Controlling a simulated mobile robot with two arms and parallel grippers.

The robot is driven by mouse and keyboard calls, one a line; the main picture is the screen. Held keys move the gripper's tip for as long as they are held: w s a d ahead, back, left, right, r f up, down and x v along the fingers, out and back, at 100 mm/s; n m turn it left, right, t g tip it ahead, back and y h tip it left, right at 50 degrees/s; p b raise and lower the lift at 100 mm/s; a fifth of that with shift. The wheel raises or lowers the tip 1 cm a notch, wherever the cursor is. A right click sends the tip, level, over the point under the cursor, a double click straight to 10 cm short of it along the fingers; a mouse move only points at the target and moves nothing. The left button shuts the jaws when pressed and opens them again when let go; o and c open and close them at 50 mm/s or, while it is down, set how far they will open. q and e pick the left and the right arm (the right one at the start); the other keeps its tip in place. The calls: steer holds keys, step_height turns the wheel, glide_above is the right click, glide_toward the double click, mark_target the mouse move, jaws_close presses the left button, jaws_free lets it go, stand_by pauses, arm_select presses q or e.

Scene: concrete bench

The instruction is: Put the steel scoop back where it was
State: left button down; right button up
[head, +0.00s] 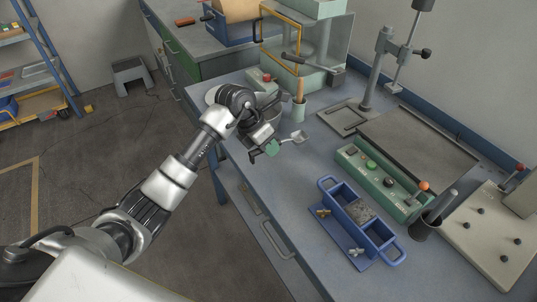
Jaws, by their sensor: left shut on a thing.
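Part of the handle is hidden by the gripper. I cannot tell whether the pan touches the bench or is a little above it. My right gripper is not in view.
A blue tray (381,236) with compartments and a green control box (372,183) with knobs lie to the right. Bare bench (285,180) is free in front of the scoop.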

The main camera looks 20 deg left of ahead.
arm_select(q)
step_height(320, 180, down, 4)
steer(key=shift+r, duration=0.15)
steer(key=shift+f, duration=0.2)
steer(key=shift+f, duration=0.1)
steer(key=c, duration=1.1)
jaws_free()
steer(key=shift+o, duration=0.2)
steer(key=shift+r, duration=0.2)
steer(key=v, duration=1.2)
